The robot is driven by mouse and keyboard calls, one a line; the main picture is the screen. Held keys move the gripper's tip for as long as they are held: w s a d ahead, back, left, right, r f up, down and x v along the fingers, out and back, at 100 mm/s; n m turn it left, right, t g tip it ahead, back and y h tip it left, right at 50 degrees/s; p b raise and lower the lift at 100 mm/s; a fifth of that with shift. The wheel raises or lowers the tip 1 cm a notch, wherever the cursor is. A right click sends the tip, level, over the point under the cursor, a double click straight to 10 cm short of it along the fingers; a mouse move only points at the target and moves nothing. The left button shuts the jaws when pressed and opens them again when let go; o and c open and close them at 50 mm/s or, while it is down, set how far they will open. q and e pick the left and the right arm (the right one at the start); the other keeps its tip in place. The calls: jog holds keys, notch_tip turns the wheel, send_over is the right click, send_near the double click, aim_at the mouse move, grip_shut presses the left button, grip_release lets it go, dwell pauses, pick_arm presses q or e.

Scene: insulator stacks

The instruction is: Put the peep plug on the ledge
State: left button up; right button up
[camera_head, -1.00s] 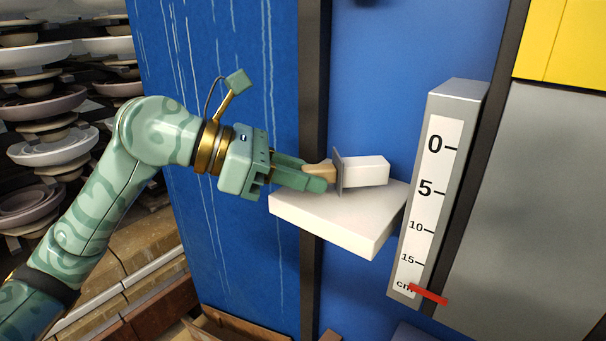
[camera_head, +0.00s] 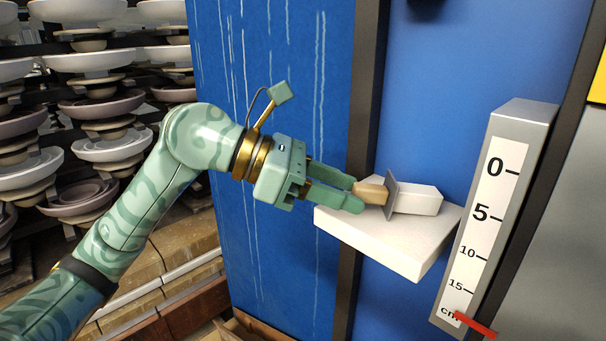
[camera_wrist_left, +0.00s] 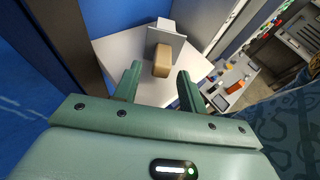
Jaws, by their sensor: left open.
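The peep plug has a white block (camera_head: 418,200), a thin grey plate (camera_head: 391,196) and a tan handle (camera_head: 371,191). It lies on the white ledge (camera_head: 400,245), which juts out from the blue wall. My left gripper (camera_head: 357,195) is open, its fingertips close to the handle's near end. In the left wrist view the handle (camera_wrist_left: 162,60) is between and just beyond the spread fingers (camera_wrist_left: 160,72), with a gap on each side. The ledge (camera_wrist_left: 115,50) spreads beneath. My right gripper is not in view.
A grey post with a centimetre scale (camera_head: 487,215) and red marker (camera_head: 475,325) stands right of the ledge. A dark upright (camera_head: 362,110) runs behind the ledge. Stacked dishes (camera_head: 95,105) fill racks at the left. The space above the ledge is clear.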

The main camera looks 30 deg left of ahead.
pick_arm(q)
jog(key=b+v, duration=0.2)
jog(key=v, duration=0.8)
jog(key=shift+a, duration=0.15)
